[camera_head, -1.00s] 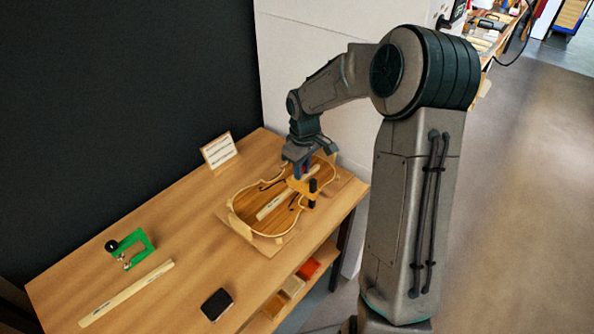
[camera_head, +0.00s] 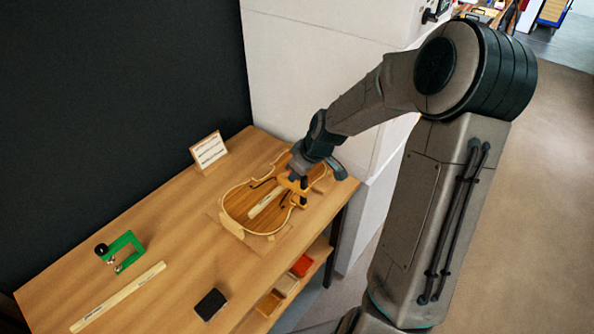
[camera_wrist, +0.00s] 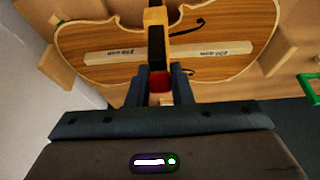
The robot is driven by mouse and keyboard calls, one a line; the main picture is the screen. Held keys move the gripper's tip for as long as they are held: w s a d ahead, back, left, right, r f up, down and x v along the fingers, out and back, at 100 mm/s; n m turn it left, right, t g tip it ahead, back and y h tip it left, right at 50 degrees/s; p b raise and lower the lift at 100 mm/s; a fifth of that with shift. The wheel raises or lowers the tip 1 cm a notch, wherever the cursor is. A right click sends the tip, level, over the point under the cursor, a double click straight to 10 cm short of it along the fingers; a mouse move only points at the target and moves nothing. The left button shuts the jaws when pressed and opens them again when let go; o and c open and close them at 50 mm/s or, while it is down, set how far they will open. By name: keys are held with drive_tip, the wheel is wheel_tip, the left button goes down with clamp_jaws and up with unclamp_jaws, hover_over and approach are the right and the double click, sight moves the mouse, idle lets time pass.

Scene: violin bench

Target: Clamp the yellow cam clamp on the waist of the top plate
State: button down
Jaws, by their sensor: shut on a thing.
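The violin top plate (camera_head: 236,205), honey-coloured with a pale strip along its middle, lies on a board on the bench; it also shows in the wrist view (camera_wrist: 108,38). My gripper (camera_head: 296,172) is above the plate's far right part in the head view. In the wrist view my gripper (camera_wrist: 159,76) is shut on a red part of the clamp. The yellow cam clamp (camera_head: 291,183), with a dark upright handle, is partly hidden by my gripper. Its black bar (camera_wrist: 156,45) crosses over the plate near the narrow waist. I cannot tell whether its jaws touch the plate.
A green clamp (camera_head: 125,243) and a long pale wooden strip (camera_head: 118,298) lie at the left of the bench. A black box (camera_head: 210,304) is near the front edge. A small card stand (camera_head: 208,150) stands behind the plate. Coloured bins (camera_head: 301,266) sit on the lower shelf.

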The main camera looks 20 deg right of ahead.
drive_tip(key=c, duration=1.3)
unclamp_jaws()
drive_tip(key=p+v, duration=0.1)
drive_tip(key=v, duration=1.2)
drive_tip(key=shift+s+r+p, duration=0.15)
drive_tip(key=shift+r+p, duration=0.15)
drive_tip(key=shift+r, duration=0.05)
drive_tip(key=s+a+r+m+h, duration=0.1)
drive_tip(key=s+a+m, duration=0.1)
drive_tip(key=s, duration=0.4)
drive_tip(key=s+a+r+m+h, duration=0.1)
drive_tip(key=s+a+m, duration=0.1)
drive_tip(key=s, duration=0.5)
drive_tip(key=s+a+r+m+h, duration=0.1)
drive_tip(key=s+a+m, duration=0.1)
drive_tip(key=s, duration=0.4)
drive_tip(key=shift+s+a+r+m+g, duration=0.1)
drive_tip(key=shift+s+r+m+g, duration=0.15)
drive_tip(key=shift+s+m+g, duration=0.2)
